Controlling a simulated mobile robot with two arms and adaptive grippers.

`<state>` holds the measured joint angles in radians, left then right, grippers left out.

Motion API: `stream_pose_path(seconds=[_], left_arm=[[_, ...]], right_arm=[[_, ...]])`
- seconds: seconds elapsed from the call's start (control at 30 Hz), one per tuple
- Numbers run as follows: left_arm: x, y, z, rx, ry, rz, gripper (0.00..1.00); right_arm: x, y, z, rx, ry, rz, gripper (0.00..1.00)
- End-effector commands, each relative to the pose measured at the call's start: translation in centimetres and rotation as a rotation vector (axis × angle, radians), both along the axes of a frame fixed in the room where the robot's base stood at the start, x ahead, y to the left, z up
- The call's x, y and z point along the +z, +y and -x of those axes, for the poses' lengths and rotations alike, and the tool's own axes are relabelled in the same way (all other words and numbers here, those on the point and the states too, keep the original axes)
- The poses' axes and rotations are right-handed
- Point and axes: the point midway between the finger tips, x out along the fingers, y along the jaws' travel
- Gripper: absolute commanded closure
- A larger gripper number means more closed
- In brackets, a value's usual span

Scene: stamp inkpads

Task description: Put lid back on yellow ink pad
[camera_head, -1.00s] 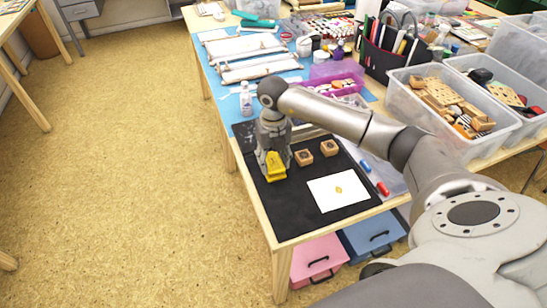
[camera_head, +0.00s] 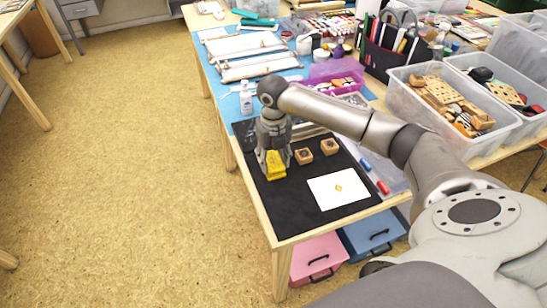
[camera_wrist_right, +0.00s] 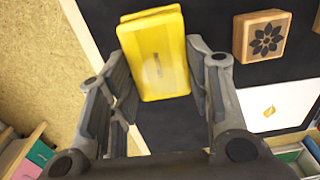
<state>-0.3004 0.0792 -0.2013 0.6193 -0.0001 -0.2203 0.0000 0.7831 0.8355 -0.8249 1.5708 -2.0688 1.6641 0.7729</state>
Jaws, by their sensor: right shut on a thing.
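My right gripper (camera_head: 272,160) points down at the left edge of the black mat and is shut on the yellow lid (camera_wrist_right: 155,62). The lid is a flat yellow rectangle between the fingers (camera_wrist_right: 158,88) in the right wrist view. A second yellow edge, seemingly the yellow ink pad (camera_wrist_right: 150,13), shows behind the lid at the top. The two overlap and look slightly offset; whether they touch I cannot tell. In the head view they merge into one yellow block (camera_head: 275,171). My left gripper is out of view.
Two wooden stamps (camera_head: 303,156) (camera_head: 329,146) stand right of the gripper on the black mat (camera_head: 290,213). A white card (camera_head: 338,191) with a yellow print lies at the front right. Red and blue markers (camera_head: 383,187) lie beyond it. A white bottle (camera_head: 246,99) stands behind.

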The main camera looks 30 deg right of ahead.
Motion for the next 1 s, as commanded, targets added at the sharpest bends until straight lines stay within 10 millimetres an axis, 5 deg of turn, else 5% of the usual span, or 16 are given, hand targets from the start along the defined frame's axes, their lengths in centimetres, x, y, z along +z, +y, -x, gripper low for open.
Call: stream_pose_path(seconds=[1.0], left_arm=[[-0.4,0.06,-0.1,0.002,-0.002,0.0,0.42]], right_arm=[[-0.6,-0.01,0.01,0.0,0.0,0.0,0.67]])
